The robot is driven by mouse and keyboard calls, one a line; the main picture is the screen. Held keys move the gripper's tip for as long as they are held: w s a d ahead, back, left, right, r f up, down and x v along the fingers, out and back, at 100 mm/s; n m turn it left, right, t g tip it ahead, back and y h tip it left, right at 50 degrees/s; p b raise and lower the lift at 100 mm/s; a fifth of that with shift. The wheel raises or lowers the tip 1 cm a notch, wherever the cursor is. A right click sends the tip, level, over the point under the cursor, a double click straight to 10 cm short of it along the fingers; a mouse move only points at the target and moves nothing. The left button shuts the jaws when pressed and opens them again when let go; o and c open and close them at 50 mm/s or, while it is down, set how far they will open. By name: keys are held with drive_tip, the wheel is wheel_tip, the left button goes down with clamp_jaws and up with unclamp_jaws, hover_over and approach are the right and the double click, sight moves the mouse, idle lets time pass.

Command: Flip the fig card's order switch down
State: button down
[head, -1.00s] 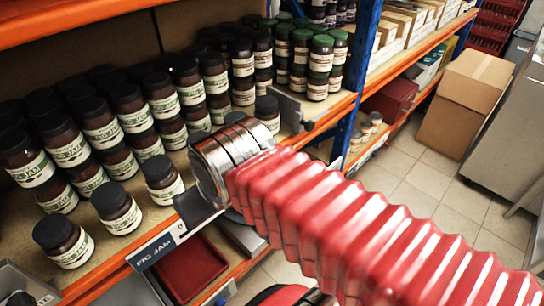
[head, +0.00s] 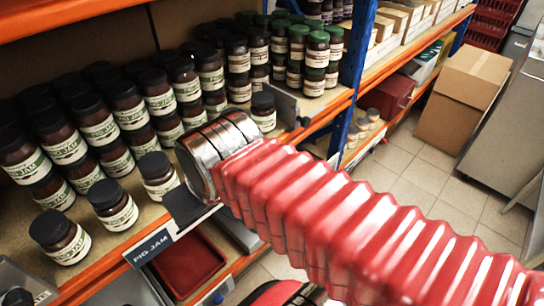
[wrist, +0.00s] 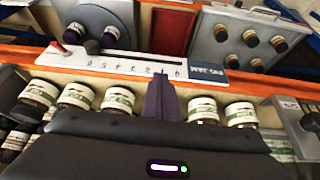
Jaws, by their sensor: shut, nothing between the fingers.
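The fig card (head: 152,246) is a label reading FIG JAM on the orange shelf edge in the head view. In the wrist view it appears upside down, with a dark name end (wrist: 205,77) and a white strip (wrist: 100,62) with small marks. A small red lever (wrist: 57,47), which looks like the order switch, sits at the strip's left end. My gripper (wrist: 161,82) is shut and empty, its dark fingertips in front of the strip's middle, right of the red lever. I cannot tell whether they touch the strip.
Dark-lidded fig jam jars (head: 115,208) stand close behind the shelf edge, several near my gripper. Below the shelf are a red tray (head: 188,262) and other goods. A cardboard box (head: 465,105) stands on the floor at right. The tiled aisle (head: 400,165) is partly clear.

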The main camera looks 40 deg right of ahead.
drive_tip(key=w+d+r+g, duration=0.2)
drive_tip(key=d+r, duration=0.2)
drive_tip(key=d, duration=0.7)
drive_tip(key=w+d+r+g, duration=0.2)
drive_tip(key=d+r, duration=0.2)
drive_tip(key=d, duration=0.7)
drive_tip(key=shift+w+d, duration=0.35)
drive_tip(key=shift+d, duration=0.05)
drive_tip(key=shift+f, duration=0.1)
drive_tip(key=f, duration=0.6)
drive_tip(key=w+f, duration=0.1)
drive_tip(key=f, duration=0.2)
drive_tip(key=shift+f, duration=0.4)
drive_tip(key=shift+s+f, duration=0.25)
drive_tip(key=shift+f, duration=0.35)
drive_tip(key=shift+s+f, duration=0.3)
drive_tip(key=shift+f, duration=0.35)
drive_tip(key=shift+s+f, duration=0.25)
drive_tip(key=shift+f, duration=0.35)
